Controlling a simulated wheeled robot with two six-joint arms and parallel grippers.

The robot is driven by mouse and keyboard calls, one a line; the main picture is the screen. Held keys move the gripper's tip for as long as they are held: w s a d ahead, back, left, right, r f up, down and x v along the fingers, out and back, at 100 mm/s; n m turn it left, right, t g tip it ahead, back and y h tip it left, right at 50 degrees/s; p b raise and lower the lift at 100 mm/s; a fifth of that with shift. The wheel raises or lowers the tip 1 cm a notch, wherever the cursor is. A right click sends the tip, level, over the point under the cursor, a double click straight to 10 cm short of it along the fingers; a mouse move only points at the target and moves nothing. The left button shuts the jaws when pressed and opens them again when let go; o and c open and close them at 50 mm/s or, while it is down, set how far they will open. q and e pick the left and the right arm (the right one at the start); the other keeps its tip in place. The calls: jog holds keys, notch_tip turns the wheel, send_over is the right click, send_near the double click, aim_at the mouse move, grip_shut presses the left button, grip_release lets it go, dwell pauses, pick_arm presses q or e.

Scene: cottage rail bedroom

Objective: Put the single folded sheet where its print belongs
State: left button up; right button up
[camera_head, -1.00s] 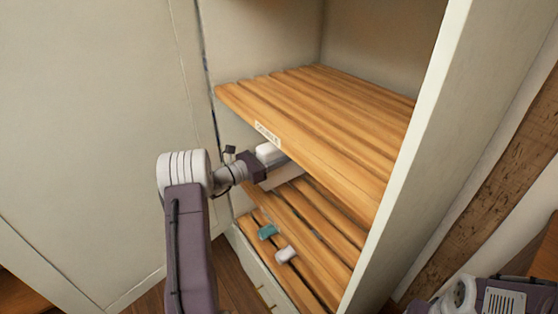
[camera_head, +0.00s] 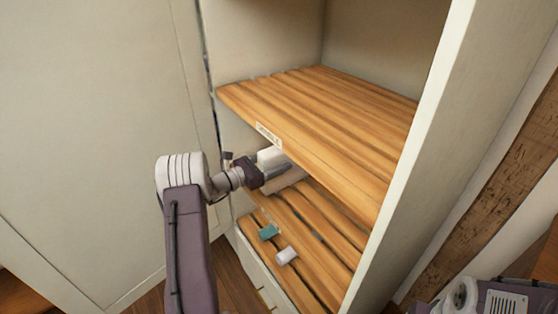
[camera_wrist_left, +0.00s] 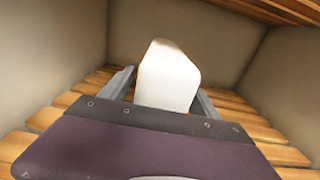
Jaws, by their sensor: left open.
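My left gripper (camera_head: 279,172) reaches into the cabinet, in the gap below the upper slatted shelf (camera_head: 330,110). In the left wrist view its two grey fingers (camera_wrist_left: 163,98) are apart. A plain white folded sheet (camera_wrist_left: 168,72) stands between them, with a gap showing beside the left finger; I see no print on it. In the head view the white sheet (camera_head: 270,156) shows above the near finger. A small white label (camera_head: 268,134) is on the upper shelf's front edge; its lettering is too small to read surely. The right gripper is not in view.
A lower slatted shelf (camera_head: 318,225) carries a small teal piece (camera_head: 268,232) and a small white piece (camera_head: 286,256) near its front. The cabinet's right side panel (camera_head: 415,170) and left wall bound the opening. The upper shelf is bare.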

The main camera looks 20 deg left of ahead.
pick_arm(q)
jog(key=v, duration=1.1)
jog(key=shift+w, duration=0.1)
